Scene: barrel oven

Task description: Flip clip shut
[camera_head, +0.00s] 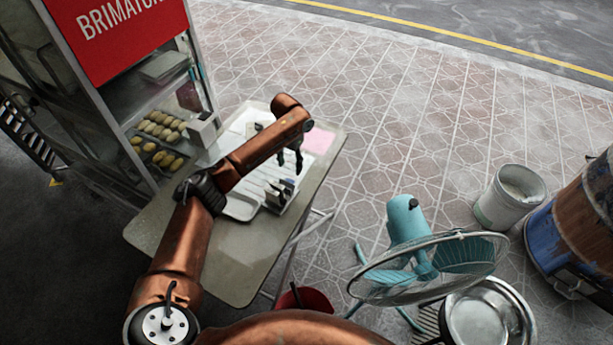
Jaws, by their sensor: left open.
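My left arm reaches in from the lower left over a folding table (228,262). My left gripper (290,161) points down over the table, with its two dark fingers apart and nothing seen between them. Just below it in the picture, a small pale holder with dark upright pieces (279,194) stands at the edge of a white tray (240,207). I cannot make out a clip for sure; it may be among these small dark pieces or hidden by my arm. My right gripper is not in view.
A glass cabinet with a red sign (118,32) and trays of buns (163,127) stands at the left. A pink sheet (319,141) lies on the table. A teal fan (408,222), metal basin (478,320), white bucket (510,198) and barrel (588,225) stand at the right. Open paving lies behind.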

